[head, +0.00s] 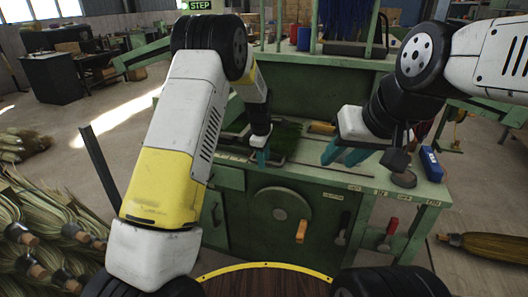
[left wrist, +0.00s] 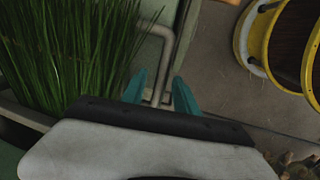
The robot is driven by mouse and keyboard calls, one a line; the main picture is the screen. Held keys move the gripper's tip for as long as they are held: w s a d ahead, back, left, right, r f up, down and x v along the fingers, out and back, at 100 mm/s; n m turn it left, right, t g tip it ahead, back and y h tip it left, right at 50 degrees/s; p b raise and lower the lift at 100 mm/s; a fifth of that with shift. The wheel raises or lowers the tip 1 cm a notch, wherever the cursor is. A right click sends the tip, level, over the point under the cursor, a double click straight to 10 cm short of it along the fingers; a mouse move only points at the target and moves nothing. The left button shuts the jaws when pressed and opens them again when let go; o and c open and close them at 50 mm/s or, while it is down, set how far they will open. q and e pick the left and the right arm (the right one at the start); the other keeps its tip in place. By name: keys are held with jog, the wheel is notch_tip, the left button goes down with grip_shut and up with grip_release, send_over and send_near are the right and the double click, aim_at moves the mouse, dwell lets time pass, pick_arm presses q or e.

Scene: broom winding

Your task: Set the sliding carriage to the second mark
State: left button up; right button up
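Green bristles (head: 287,136) lie on the green workbench (head: 318,176), in what may be the sliding carriage; my left arm partly hides them. My left gripper (head: 259,157) points down at the bench's front edge, left of the bristles. In the left wrist view its teal fingertips (left wrist: 160,92) are apart, with a bent grey metal rod (left wrist: 166,62) showing between them; contact is unclear. The bristles (left wrist: 70,60) fill that view's left. My right gripper (head: 343,153) is open and empty over the bench's right half. Small labels (head: 354,187) line the front edge; I cannot read which is the second mark.
A blue box (head: 431,164) and dark disc (head: 403,179) are at the right end. Straw bundles (head: 45,225) lie left; a broom head (head: 490,246) lies right.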

pick_arm(q)
grip_shut()
jog(key=shift+r, duration=0.1)
dwell(1.2)
